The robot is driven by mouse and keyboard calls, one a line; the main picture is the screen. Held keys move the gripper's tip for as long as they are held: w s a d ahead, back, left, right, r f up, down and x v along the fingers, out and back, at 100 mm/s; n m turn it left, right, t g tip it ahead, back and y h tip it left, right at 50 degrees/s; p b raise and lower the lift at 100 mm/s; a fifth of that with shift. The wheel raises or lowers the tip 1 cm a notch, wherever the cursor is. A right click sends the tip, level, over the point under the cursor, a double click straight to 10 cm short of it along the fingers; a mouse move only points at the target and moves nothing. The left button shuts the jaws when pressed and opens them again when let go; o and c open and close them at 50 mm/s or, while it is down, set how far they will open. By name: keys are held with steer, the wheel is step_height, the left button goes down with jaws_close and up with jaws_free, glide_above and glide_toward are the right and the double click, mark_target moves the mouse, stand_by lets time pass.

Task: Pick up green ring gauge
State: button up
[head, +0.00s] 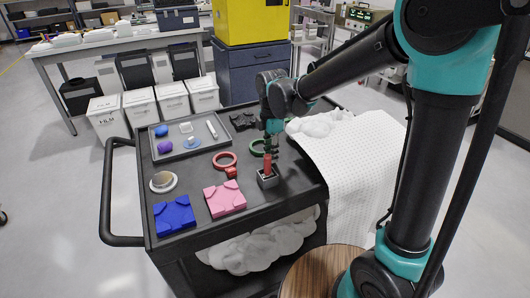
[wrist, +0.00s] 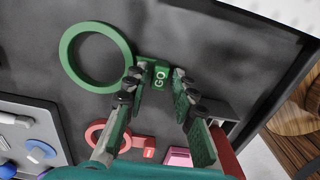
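The green ring gauge (wrist: 71,48) lies flat on the dark cart top in the wrist view, its round ring at the upper left and its tag marked "GO" (wrist: 160,75) to the right. In the head view the green ring (head: 256,148) shows partly, behind my arm's end. My gripper (wrist: 159,82) is open, with one finger on each side of the GO tag and a small gap to it on both sides. In the head view my gripper (head: 271,144) points down at the cart. I cannot tell how high the fingertips are above the surface.
A grey block (head: 268,181) with an upright red piece stands close to my gripper. A white perforated sheet (head: 350,160) lies right.

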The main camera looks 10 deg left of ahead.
jaws_close()
steer(key=shift+r, duration=0.15)
